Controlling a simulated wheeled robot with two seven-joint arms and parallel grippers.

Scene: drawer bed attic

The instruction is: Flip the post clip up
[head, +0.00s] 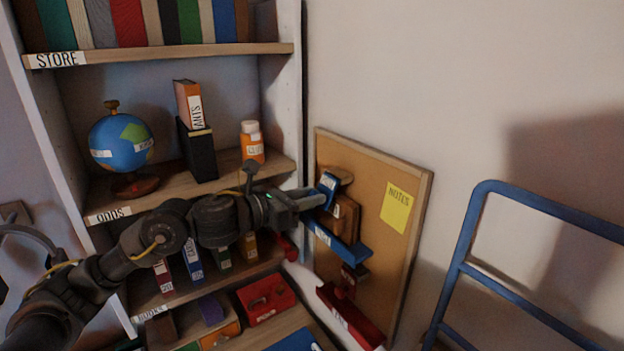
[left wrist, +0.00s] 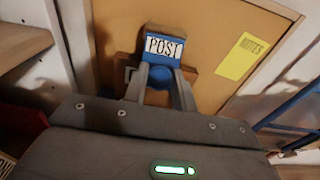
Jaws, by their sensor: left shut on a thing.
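The post clip is a blue piece with a white label reading POST (left wrist: 164,46), on the cork board (head: 376,170) leaning against the wall. In the head view the blue clip (head: 328,184) shows at the tip of my left gripper (head: 318,197). In the left wrist view my left gripper (left wrist: 160,88) has its two fingers closed on the blue part just below the label. The fingers hide part of the clip. A brown wooden block (head: 346,215) sits behind it on the board. My right gripper does not show.
A blue ledge (head: 338,243) and a red ledge (head: 350,318) stick out from the board below the clip. A yellow note (head: 397,206) is at its upper right. A shelf unit (head: 285,95) stands left; a blue metal frame (head: 462,255) stands right.

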